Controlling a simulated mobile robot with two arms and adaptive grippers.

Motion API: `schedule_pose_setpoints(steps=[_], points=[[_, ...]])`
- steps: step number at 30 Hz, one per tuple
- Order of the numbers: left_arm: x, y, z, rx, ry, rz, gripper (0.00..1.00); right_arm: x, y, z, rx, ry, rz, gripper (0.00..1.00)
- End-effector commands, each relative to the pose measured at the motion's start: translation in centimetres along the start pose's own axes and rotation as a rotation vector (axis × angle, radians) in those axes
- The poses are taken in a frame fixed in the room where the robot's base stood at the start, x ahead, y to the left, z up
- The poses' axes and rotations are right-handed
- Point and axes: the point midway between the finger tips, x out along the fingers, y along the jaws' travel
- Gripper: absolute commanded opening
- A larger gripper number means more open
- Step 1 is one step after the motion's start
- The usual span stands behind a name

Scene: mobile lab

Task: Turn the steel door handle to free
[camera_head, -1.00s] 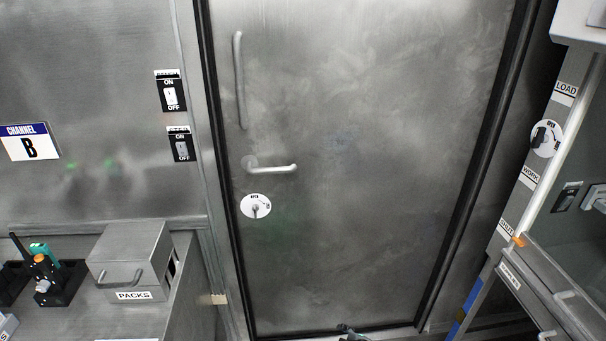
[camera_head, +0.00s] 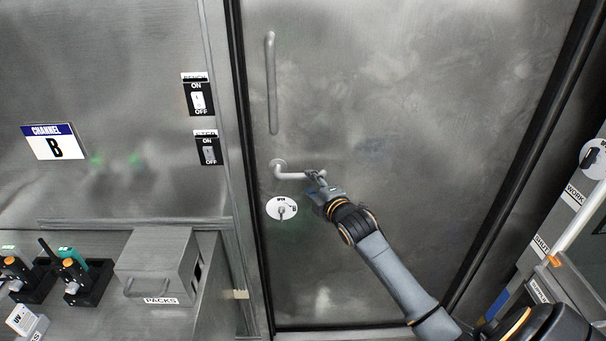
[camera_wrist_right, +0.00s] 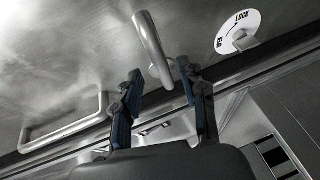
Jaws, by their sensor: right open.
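The steel door handle (camera_head: 296,174) is a lever on the grey metal door, lying level, its free end to the right. My right gripper (camera_head: 316,178) is at the lever's free end in the head view. In the right wrist view the lever (camera_wrist_right: 152,50) reaches toward the gap between the two fingers of the open right gripper (camera_wrist_right: 160,105). Whether the fingers touch it I cannot tell. A round white lock dial (camera_head: 281,208) sits just below the lever; it also shows in the wrist view (camera_wrist_right: 238,29). My left gripper is out of view.
A long vertical pull bar (camera_head: 271,85) is above the lever; it also shows in the wrist view (camera_wrist_right: 65,130). Switches (camera_head: 198,95) are on the wall left of the door. A PACKS box (camera_head: 155,265) stands on the left counter. A rack with labels (camera_head: 560,250) stands at right.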

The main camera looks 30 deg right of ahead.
Motion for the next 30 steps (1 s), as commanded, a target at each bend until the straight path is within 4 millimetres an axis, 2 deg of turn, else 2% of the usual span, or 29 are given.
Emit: schedule_pose_setpoints(steps=[3,9,15,23,24,30], points=[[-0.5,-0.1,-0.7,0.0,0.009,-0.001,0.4,2.4,0.2,-0.1,0.004,0.0,-0.001,0.42],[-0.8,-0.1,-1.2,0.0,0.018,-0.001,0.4,5.0,0.1,-0.1,0.002,0.001,0.0,0.42],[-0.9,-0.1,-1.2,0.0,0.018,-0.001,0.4,6.1,0.0,-0.1,0.001,0.001,0.0,0.42],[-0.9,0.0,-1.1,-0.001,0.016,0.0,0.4,6.2,-0.1,-0.1,0.001,0.001,0.0,0.42],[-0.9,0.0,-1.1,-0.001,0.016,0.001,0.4,6.2,-0.1,-0.1,0.001,0.001,0.0,0.4],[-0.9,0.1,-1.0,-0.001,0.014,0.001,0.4,6.1,-0.1,-0.1,0.001,0.001,-0.001,0.0]])
